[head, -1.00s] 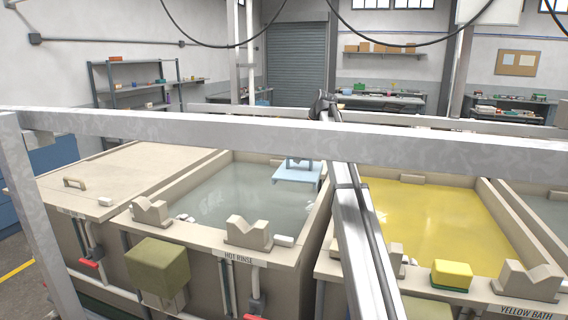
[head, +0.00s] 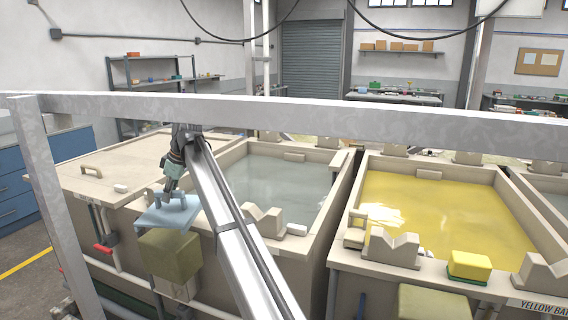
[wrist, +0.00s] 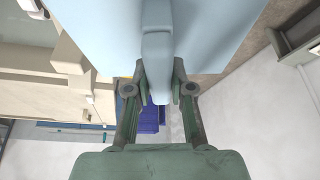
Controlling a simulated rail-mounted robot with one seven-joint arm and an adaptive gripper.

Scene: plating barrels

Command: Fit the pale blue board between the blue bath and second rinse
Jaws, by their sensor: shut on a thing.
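The pale blue board (head: 165,216) hangs from my gripper (head: 174,188) at the left of the head view. It is held by its upright handle, in front of the tanks' front wall and just above an olive-green box (head: 170,252). In the wrist view, the fingers of my gripper (wrist: 159,92) are shut on the pale blue handle (wrist: 158,55), and the flat board (wrist: 95,30) spreads beyond it. I cannot make out a blue bath or a tank labelled second rinse.
A grey-water tank (head: 285,190) stands right of the board, and the yellow bath (head: 425,212) stands right of it. A lidded tank (head: 120,168) is behind the board. Notched blocks and a yellow block (head: 469,265) sit on the front rims. A grey rail crosses above.

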